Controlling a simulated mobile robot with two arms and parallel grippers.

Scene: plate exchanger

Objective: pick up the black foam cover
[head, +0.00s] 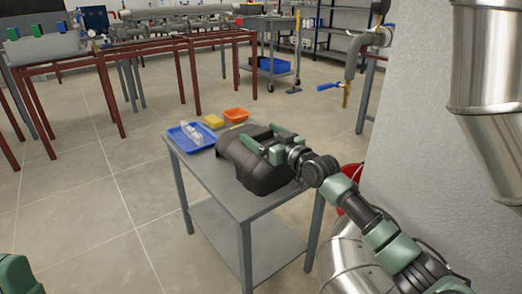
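The black foam cover (236,157) is a dark, rounded, half-pipe-like piece lying on the small grey table (206,175). My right gripper (262,136) reaches in from the right and is over the top of the cover. Its two green fingers are spread apart, with dark cover surface visible between them. Whether the fingers touch the cover cannot be told. The gripper and wrist hide part of the cover's upper right side. Only a green piece of my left arm shows at the lower left corner; my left gripper is out of view.
A grey wall and metal-clad pipe (486,90) stand close on the right. Floor at left is clear.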

